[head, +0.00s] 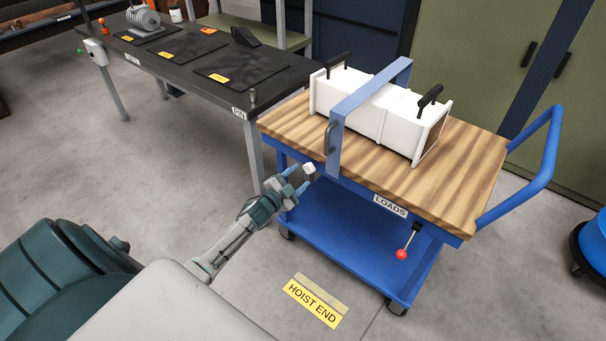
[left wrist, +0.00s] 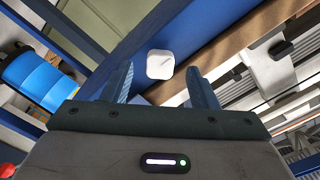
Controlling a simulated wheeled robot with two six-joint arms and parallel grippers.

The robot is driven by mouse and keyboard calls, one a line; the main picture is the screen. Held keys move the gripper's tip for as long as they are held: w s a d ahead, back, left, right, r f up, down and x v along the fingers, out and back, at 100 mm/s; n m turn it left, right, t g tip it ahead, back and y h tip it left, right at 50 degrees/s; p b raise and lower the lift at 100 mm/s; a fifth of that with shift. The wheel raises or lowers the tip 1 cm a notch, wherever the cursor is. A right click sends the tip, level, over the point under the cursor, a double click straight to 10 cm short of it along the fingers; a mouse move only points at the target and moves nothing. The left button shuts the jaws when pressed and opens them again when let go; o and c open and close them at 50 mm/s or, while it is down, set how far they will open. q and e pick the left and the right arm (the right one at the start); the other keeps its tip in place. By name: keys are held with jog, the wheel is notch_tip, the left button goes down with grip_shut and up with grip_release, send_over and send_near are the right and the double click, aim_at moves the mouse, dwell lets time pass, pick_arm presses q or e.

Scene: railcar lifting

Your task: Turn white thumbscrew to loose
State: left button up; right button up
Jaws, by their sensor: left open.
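The white thumbscrew (head: 309,168) is a small white knob at the near left side of the cart, by the lower end of the blue strap frame (head: 337,145). In the left wrist view the thumbscrew (left wrist: 160,64) shows as a rounded white square on a blue bar. My left gripper (head: 298,180) is open and empty, just in front of the thumbscrew. In the left wrist view the two fingers (left wrist: 160,78) stand on either side of it, with gaps visible; I see no contact. My right gripper is not in view.
The strap frame spans a white box (head: 395,118) with black handles on the wooden top (head: 465,180) of a blue cart. A red-knobbed lever (head: 402,254) hangs at the cart's front. A black table (head: 180,60) stands behind left. Floor in front is clear.

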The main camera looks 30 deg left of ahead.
pick_arm(q)
jog(key=s, duration=0.7)
jog(key=shift+s+a+b, duration=0.2)
jog(key=shift+a+b, duration=0.05)
jog(key=shift+b, duration=0.2)
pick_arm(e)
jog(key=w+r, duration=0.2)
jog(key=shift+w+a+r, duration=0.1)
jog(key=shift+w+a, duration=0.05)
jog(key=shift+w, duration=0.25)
